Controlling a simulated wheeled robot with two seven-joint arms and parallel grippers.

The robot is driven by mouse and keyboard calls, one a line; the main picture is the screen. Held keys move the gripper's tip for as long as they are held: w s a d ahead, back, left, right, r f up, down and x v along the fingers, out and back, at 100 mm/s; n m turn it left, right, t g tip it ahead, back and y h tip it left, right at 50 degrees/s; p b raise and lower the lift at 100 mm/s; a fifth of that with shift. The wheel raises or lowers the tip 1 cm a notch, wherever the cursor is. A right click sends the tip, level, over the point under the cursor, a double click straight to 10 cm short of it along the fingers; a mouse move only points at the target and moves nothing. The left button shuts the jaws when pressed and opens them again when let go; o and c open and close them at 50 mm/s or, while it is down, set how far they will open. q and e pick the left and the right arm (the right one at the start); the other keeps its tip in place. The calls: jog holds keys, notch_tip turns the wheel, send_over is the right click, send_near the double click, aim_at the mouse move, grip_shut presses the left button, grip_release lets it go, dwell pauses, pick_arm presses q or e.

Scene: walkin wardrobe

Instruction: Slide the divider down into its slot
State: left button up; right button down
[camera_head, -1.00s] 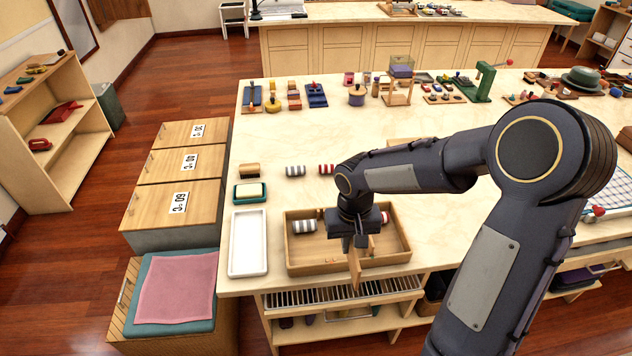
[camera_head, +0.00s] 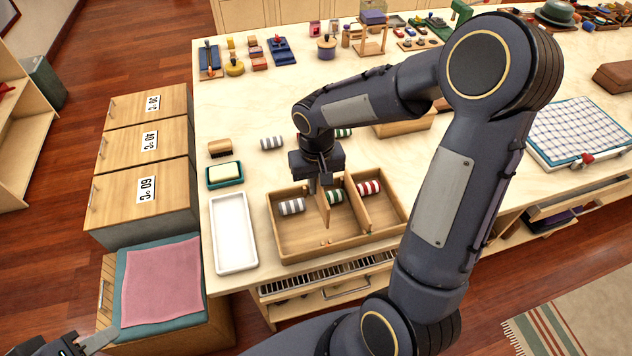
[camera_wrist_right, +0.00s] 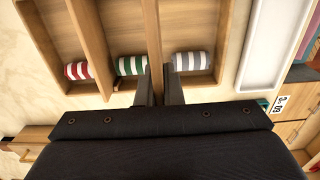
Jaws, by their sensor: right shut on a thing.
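The wooden box (camera_head: 285,240) stands near the table's front edge. My right gripper (camera_head: 323,186) is shut on a thin wooden divider (camera_head: 323,208), upright over the box's inside; it also shows in the right wrist view (camera_wrist_right: 152,35). Whether its lower edge sits in the slot is hidden. A second divider (camera_head: 353,205) stands to its right. A grey-striped roll (camera_head: 291,207) lies left of the held divider, a green-striped roll (camera_head: 334,197) between the dividers, and a red-striped roll (camera_head: 369,187) in the right compartment. My left gripper (camera_head: 88,346) is partly visible at the bottom left.
A white tray (camera_head: 233,235) stands close left of the box. A soap dish (camera_head: 225,176), a brush (camera_head: 220,148) and another grey-striped roll (camera_head: 271,142) lie behind. A wooden box (camera_head: 405,125) is behind my right arm. Drawers and a pink cloth (camera_head: 160,280) are at the left.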

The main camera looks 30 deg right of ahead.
jog(key=shift+f+b, duration=2.4)
jog(key=shift+f, duration=0.5)
jog(key=shift+f+b, duration=2.5)
jog(key=shift+f, duration=0.2)
jog(key=c, duration=1.5)
grip_release()
jog(key=shift+r, duration=0.1)
jog(key=shift+r, duration=0.1)
notch_tip(320, 180, up, 8)
jog(key=shift+f+p, duration=0.25)
jog(key=shift+p, duration=0.15)
